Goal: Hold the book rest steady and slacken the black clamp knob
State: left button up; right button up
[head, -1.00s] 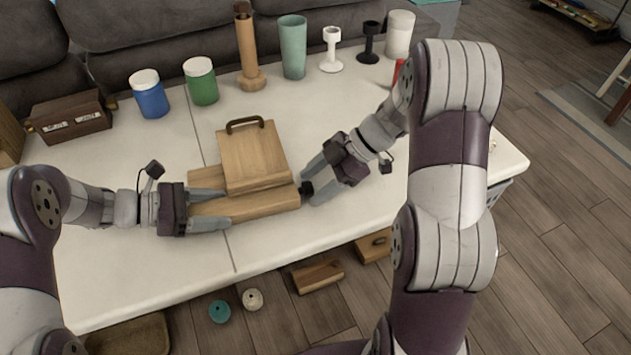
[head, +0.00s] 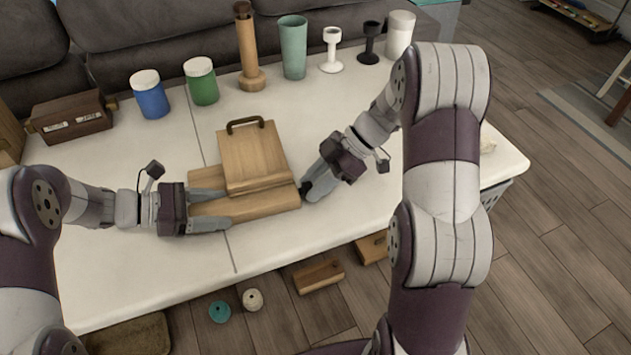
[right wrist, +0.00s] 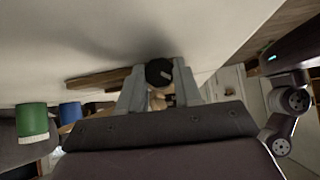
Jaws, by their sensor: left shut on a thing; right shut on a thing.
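The wooden book rest (head: 252,158) stands on the white table, with a dark handle at its top and a flat wooden base (head: 262,204). My left gripper (head: 212,208) is shut on the left end of the base, a finger on either side. The black clamp knob (right wrist: 159,72) is between the fingers of my right gripper (right wrist: 158,88) in the right wrist view. In the head view my right gripper (head: 310,188) is at the right end of the base, and its fingers mostly hide the knob.
Blue (head: 150,97) and green (head: 201,83) jars, a wooden cylinder (head: 246,50), a teal cup (head: 293,48) and candle holders stand along the back. A brown box (head: 70,118) is at the back left. The table's front middle is clear.

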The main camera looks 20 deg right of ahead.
jog(key=o, duration=1.1)
jog(key=shift+c, duration=0.2)
jog(key=shift+r, duration=0.1)
jog(key=v, duration=1.2)
